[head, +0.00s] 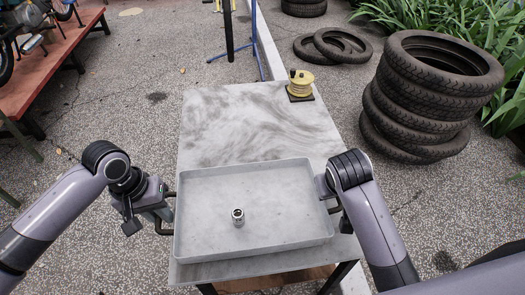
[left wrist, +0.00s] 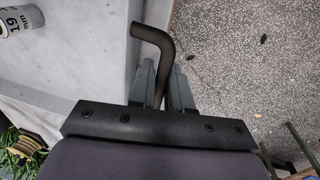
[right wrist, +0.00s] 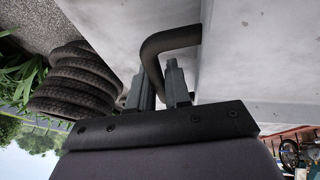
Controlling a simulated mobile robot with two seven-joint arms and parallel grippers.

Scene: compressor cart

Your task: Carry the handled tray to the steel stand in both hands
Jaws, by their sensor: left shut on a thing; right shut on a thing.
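The handled tray (head: 285,228) is pale grey and shallow, over the near part of a marble-topped table. A small metal socket (head: 238,217) stands inside it, left of centre; it also shows in the left wrist view (left wrist: 18,18), marked 19 mm. My left gripper (head: 163,213) is at the tray's left side, shut on its dark bent handle (left wrist: 157,50). My right gripper (head: 332,197) is at the right side, shut on the other handle (right wrist: 160,50). I cannot tell whether the tray touches the tabletop. No steel stand can be made out for certain.
The marble tabletop (head: 240,115) is bare beyond the tray, except for a yellow reel (head: 300,84) at its far right corner. A tall tyre stack (head: 425,95) stands to the right, with loose tyres (head: 333,46) behind. A red bench (head: 60,45) is at the far left.

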